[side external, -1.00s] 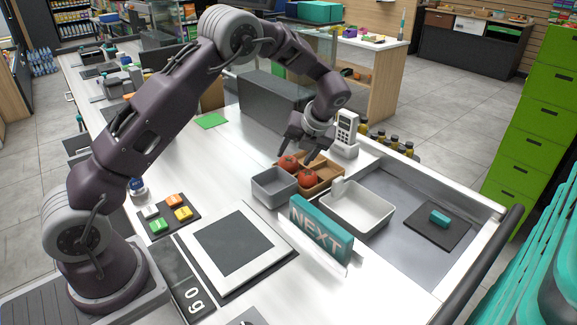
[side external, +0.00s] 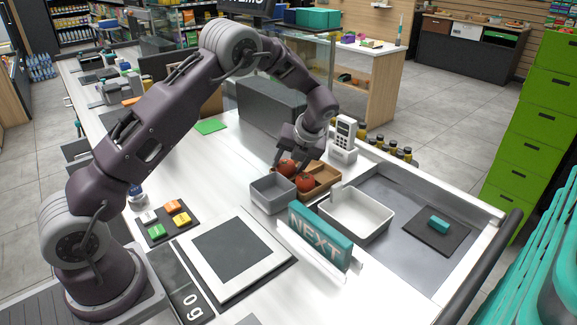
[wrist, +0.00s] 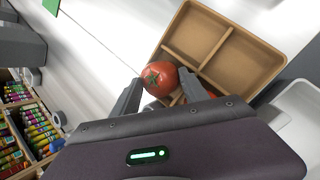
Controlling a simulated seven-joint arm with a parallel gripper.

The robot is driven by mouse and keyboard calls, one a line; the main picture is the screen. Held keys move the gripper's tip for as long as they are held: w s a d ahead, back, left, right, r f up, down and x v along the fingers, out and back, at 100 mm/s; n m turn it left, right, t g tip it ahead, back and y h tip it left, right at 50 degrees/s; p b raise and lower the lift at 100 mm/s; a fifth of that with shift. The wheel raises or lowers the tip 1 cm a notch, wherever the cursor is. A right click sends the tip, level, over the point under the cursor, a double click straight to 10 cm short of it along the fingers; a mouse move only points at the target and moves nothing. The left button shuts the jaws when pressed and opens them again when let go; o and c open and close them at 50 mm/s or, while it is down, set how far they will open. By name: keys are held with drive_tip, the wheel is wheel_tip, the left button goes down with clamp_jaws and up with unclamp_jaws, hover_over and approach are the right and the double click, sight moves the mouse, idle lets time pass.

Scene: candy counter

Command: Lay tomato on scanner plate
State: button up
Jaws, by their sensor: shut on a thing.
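Two red tomatoes are at the brown divided tray (side external: 322,190). My gripper (side external: 289,163) is shut on the rear-left tomato (side external: 284,168), at the tray's left corner. In the wrist view this tomato (wrist: 160,77) sits between my two fingertips (wrist: 160,90), its green stem facing up. The other tomato (side external: 306,182) lies in the tray in front; in the wrist view it is mostly hidden behind my gripper. The scanner plate (side external: 238,252), a dark square in a white frame, lies on the counter at front left, away from my gripper. Whether the held tomato is clear of the tray, I cannot tell.
A white bin (side external: 356,214) and a teal NEXT sign (side external: 320,240) stand to the right. A keypad of coloured buttons (side external: 167,222) is left of the plate. A card terminal (side external: 343,138) stands behind.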

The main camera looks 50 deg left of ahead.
sight(289, 165)
wheel_tip(289, 165, up, 6)
drive_tip(key=shift+d+r, duration=0.1)
drive_tip(key=shift+r, duration=0.15)
drive_tip(key=s+d+n+g, duration=0.1)
drive_tip(key=s+d, duration=0.5)
drive_tip(key=s, duration=0.6)
drive_tip(key=s+d+n+g, duration=0.2)
drive_tip(key=s+d+n, duration=0.2)
drive_tip(key=s, duration=0.8)
drive_tip(key=shift+s+d+n+h, duration=0.3)
drive_tip(key=shift+s+d, duration=0.1)
drive_tip(key=shift+d, duration=0.75)
drive_tip(key=shift+f, duration=1.85)
drive_tip(key=shift+f, duration=0.75)
